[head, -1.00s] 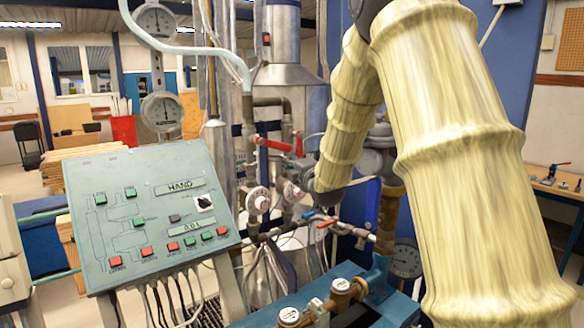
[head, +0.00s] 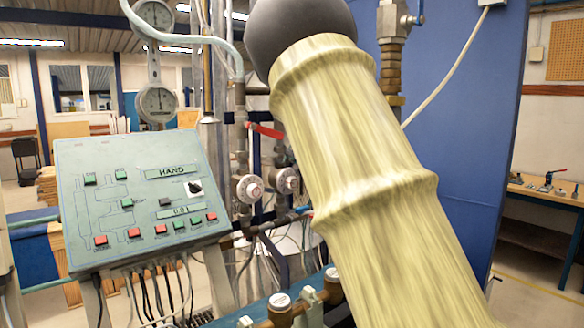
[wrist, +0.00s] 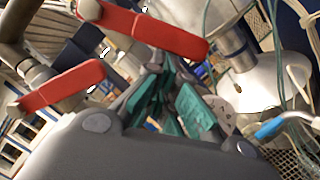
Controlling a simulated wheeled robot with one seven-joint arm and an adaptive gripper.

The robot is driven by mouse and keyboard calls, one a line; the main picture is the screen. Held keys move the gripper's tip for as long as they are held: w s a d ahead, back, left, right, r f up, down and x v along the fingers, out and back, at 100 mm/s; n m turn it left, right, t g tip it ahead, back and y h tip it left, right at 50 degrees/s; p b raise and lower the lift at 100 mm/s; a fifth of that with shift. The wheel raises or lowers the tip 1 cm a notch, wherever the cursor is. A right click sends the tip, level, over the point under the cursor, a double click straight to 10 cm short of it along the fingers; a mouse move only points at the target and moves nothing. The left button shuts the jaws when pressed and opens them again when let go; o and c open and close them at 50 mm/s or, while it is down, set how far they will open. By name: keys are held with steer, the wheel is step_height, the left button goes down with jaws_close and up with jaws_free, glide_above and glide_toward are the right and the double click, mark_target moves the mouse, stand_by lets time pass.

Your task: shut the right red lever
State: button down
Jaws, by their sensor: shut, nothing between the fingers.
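Two red levers show in the wrist view. One (wrist: 150,25) lies across the top, ahead of my gripper's fingers and close to them. The other red lever (wrist: 62,85) lies to the left, on a grey pipe fitting. My gripper (wrist: 172,88) is shut and empty, its teal finger pads close together below the upper lever. I cannot tell whether the fingers touch that lever. My gripper and the other red lever are hidden there by the arm.
A control panel (head: 140,200) with buttons stands on the left in the head view. Round valve knobs (head: 249,188) and pipes crowd beside my arm. A blue handle (wrist: 270,128) is at the right of the wrist view. A blue wall panel (head: 465,150) stands to the right.

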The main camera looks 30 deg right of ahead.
steer(key=d+n+b, duration=0.1)
steer(key=n+b, duration=0.1)
steer(key=b, duration=0.1)
steer(key=d+n+b, duration=0.1)
steer(key=b, duration=0.2)
steer(key=d+n+t+y+b, duration=0.1)
steer(key=n+b, duration=0.1)
steer(key=b, duration=0.1)
steer(key=shift+w+d+r+n, duration=0.15)
steer(key=shift+d+r+n, duration=0.15)
steer(key=shift+d, duration=0.1)
steer(key=shift+r, duration=0.15)
